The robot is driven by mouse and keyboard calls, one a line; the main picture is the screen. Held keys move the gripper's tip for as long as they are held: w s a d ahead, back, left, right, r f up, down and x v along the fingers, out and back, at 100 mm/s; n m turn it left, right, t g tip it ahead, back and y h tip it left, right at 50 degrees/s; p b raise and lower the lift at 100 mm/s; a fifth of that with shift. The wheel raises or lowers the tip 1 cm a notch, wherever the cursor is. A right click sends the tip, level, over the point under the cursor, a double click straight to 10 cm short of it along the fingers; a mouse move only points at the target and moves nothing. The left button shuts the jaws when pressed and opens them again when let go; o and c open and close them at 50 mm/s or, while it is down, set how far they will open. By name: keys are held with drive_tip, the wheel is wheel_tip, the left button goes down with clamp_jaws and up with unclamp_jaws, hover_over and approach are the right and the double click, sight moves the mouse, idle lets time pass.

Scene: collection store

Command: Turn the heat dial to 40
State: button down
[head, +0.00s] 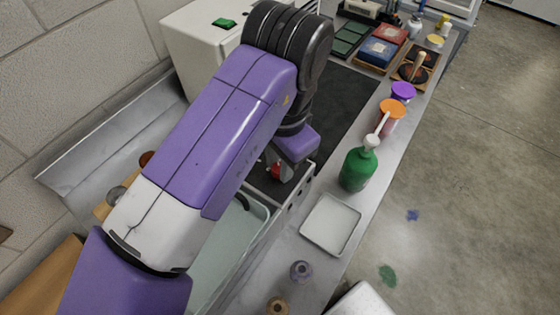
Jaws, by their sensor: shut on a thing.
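My gripper (287,176) is low beside a pale front panel (296,203) with several small dark round marks, in the middle of the head view. It is shut, and a small red part shows at its fingers. My purple and white arm covers much of the area around it. The heat dial is not clearly visible; it appears to be at the gripper's fingers, hidden by them. No scale or number can be read, so I cannot tell the dial's setting.
A green pump bottle (357,170) and a white square tray (330,224) stand close to the right of the gripper. Orange (391,115) and purple-lidded (402,93) jars stand behind. A white box with a green display (224,23) is at the back left. A dark mat (340,105) is clear.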

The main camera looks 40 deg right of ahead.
drive_tip(key=shift+m+b, duration=0.4)
drive_tip(key=shift+m, duration=1.2)
drive_tip(key=c, duration=1.1)
unclamp_jaws()
drive_tip(key=shift+c, duration=0.2)
drive_tip(key=shift+s+a+r, duration=0.1)
drive_tip(key=shift+r, duration=1.9)
drive_tip(key=shift+s+r, duration=0.1)
drive_tip(key=shift+r, duration=1.85)
